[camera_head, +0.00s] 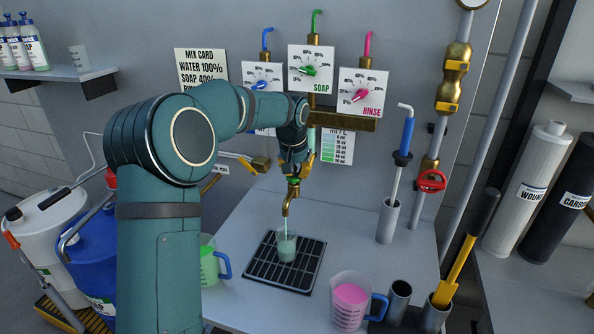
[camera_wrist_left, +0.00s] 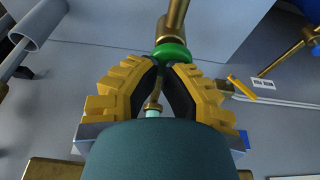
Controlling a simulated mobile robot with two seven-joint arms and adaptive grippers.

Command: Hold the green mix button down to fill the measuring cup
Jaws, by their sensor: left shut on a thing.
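My left arm crosses the head view from the lower left. Its gripper (camera_head: 293,174) is at the brass spout (camera_head: 291,195), at the green mix button (camera_wrist_left: 172,53). In the left wrist view my left gripper (camera_wrist_left: 165,66) is shut, its yellow fingertips close together against the green button. The measuring cup (camera_head: 287,247) stands upright under the spout, and a thin pale green stream falls into it. Pale green liquid shows in the cup; its exact level is too small to read. My right gripper is not in view.
A drain grate (camera_head: 262,270) lies under the cup. A jug of green liquid (camera_head: 209,265) stands left and a jug of pink liquid (camera_head: 350,301) front right. Dial plates, including one marked SOAP (camera_head: 325,62), hang behind. Bare counter (camera_head: 345,235) lies right of the grate.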

